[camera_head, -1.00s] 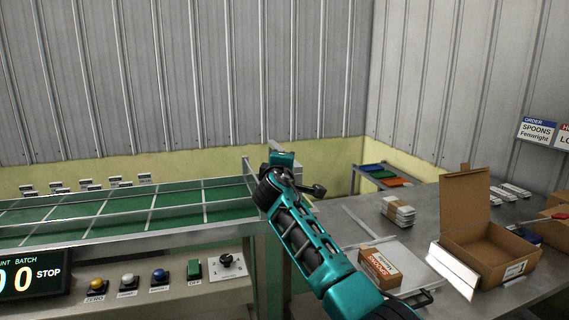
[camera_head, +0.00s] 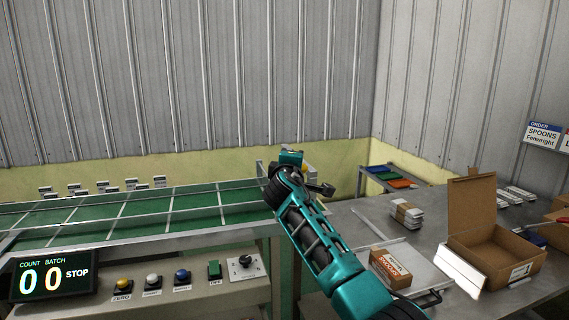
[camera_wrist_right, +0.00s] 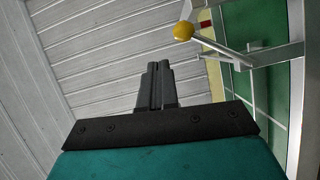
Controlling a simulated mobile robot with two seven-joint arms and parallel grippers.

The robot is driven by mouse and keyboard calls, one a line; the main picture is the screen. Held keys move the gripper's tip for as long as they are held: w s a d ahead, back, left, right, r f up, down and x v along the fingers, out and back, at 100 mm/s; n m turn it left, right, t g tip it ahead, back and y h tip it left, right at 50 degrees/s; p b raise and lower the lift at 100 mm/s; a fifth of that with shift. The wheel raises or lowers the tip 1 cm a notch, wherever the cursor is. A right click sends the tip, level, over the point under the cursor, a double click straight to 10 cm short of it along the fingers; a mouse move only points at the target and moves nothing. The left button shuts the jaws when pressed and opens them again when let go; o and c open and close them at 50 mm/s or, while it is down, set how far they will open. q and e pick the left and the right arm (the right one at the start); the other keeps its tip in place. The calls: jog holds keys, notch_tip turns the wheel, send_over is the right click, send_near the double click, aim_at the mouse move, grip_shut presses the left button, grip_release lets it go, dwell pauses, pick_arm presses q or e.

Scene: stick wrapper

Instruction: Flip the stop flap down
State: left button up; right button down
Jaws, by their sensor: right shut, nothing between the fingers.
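A yellow ball knob (camera_wrist_right: 183,31) shows at the top of the right wrist view, beside pale metal bars at the belt's edge. A thin bar (camera_wrist_right: 222,50) runs below it toward the frame. I cannot tell which part is the stop flap or whether it is up or down. My right gripper (camera_wrist_right: 157,68) is shut and empty, with its fingertips below and left of the knob, apart from it in the picture. In the head view, my right arm and wrist cover much of the belt's right end, and the fingers are not clear. My left gripper is out of view.
The green conveyor belt (camera_head: 190,205) has metal rails. Below it are a count display (camera_head: 55,276), several buttons and a switch plate (camera_head: 245,266). On the right table (camera_head: 350,228) are an open carton (camera_head: 490,248), a spoon box (camera_head: 390,267) and a wrapped bundle (camera_head: 406,213).

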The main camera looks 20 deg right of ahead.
jog(key=r+v, duration=0.2)
jog(key=v, duration=0.7)
jog(key=shift+s+d, duration=0.3)
jog(key=shift+s, duration=0.2)
jog(key=s+f+m+g+y, duration=0.15)
jog(key=s+f, duration=0.25)
jog(key=f, duration=0.5)
jog(key=s+f+m+g+y, duration=0.15)
jog(key=s+f, duration=0.25)
jog(key=f, duration=0.6)
jog(key=s+f+y, duration=0.3)
jog(key=s+f, duration=0.1)
jog(key=f, duration=0.5)
jog(key=s+f+m+g+y, duration=0.1)
jog(key=s+f+m, duration=0.1)
jog(key=s+f, duration=0.2)
jog(key=s+f+m, duration=0.2)
jog(key=s+f, duration=0.2)
jog(key=s, duration=0.7)
jog(key=s+f+m+g+y, duration=0.1)
jog(key=s+f+m, duration=0.2)
jog(key=s, duration=0.5)
jog(key=shift+a+f+g+y, duration=0.15)
jog(key=shift+f+g+y, duration=0.15)
jog(key=shift+f, duration=0.5)
